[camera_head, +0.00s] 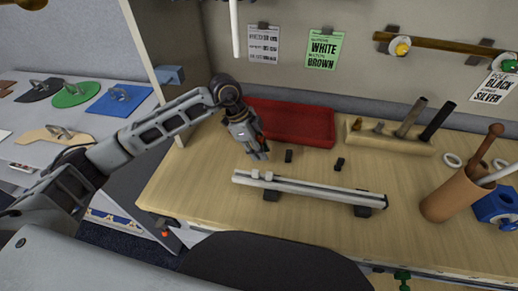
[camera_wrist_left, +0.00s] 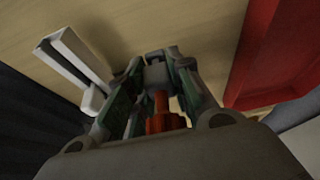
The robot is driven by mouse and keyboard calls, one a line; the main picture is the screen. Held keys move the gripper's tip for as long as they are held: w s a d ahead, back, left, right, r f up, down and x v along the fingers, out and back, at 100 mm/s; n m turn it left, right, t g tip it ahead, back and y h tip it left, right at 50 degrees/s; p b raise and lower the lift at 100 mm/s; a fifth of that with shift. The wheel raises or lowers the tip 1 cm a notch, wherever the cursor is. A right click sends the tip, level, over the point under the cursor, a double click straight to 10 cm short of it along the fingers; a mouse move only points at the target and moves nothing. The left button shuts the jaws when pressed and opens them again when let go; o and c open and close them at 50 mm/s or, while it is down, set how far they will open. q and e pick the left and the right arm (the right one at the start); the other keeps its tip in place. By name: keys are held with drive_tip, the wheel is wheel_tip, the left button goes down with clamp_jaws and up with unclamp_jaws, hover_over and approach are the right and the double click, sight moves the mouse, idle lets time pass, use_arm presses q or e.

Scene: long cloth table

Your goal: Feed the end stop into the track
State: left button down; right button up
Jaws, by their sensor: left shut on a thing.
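The track (camera_head: 320,191), a long pale rail, lies on dark supports across the front of the wooden bench. Two small pale pieces (camera_head: 262,175) sit on it near its left end. My left gripper (camera_head: 258,154) is above the bench, behind the track's left end and apart from it. In the left wrist view its fingers are shut on a small grey block (camera_wrist_left: 156,73), apparently the end stop, partly hidden by the fingers. The track's end (camera_wrist_left: 75,65) shows left of the fingers there. Two small dark blocks (camera_head: 288,156) (camera_head: 340,164) lie behind the track. My right gripper is out of view.
A red tray (camera_head: 300,140) stands behind the gripper; its edge also shows in the left wrist view (camera_wrist_left: 262,55). A wooden tool block (camera_head: 385,140) is at the back. A brown cup (camera_head: 452,197) with rods stands near the track's right end. Bench in front is clear.

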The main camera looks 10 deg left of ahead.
use_arm(q)
drive_tip(key=shift+f, duration=0.35)
drive_tip(key=shift+f+b, duration=0.3)
drive_tip(key=shift+f, duration=0.05)
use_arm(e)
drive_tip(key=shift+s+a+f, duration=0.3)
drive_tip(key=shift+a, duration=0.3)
use_arm(q)
drive_tip(key=shift+f, duration=0.1)
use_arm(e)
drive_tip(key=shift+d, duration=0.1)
use_arm(q)
drive_tip(key=shift+f+b, duration=0.3)
drive_tip(key=shift+f, duration=0.4)
drive_tip(key=shift+f+b, duration=0.3)
drive_tip(key=shift+f, duration=0.25)
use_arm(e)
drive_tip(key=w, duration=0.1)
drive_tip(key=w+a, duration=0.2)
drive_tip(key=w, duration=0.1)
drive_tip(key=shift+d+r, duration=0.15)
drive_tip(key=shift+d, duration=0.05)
